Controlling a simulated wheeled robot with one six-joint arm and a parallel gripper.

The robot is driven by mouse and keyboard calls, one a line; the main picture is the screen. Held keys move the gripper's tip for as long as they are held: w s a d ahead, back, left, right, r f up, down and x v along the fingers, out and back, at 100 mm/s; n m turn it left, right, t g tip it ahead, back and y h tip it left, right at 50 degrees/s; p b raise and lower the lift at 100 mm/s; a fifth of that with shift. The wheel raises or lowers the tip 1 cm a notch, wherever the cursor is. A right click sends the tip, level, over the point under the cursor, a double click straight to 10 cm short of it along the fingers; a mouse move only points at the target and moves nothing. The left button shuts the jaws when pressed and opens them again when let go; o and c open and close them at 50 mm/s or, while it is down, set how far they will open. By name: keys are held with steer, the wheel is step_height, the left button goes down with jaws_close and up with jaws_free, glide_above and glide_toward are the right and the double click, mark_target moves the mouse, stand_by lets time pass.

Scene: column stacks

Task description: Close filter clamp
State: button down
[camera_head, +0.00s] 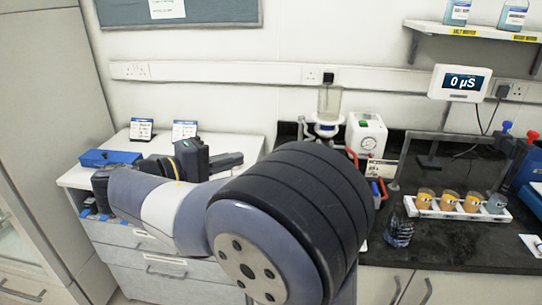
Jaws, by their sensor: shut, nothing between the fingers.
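The filter assembly stands on the dark bench behind my arm. Its clear glass funnel (329,101) sits upright above a white collar (327,127). The lower part of the assembly is hidden behind my arm. My gripper (238,160) is shut and empty over the white drawer unit, left of the filter assembly and well apart from it.
A white pump box (367,135) stands close right of the funnel. A shelf (480,34) overhangs top right.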

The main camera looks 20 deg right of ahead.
steer(key=shift+w+a+r+t+h, duration=0.15)
steer(key=shift+a+h, duration=0.05)
steer(key=shift+a, duration=0.15)
steer(key=shift+w+a+r+t+h, duration=0.1)
steer(key=shift+w+a+t+h, duration=0.1)
steer(key=shift+a, duration=0.15)
steer(key=s+p+x, duration=0.1)
steer(key=s+x, duration=0.2)
steer(key=x, duration=0.9)
steer(key=shift+d+f+p, duration=0.2)
steer(key=shift+d+p, duration=0.2)
steer(key=shift+d, duration=0.35)
steer(key=shift+d, duration=0.1)
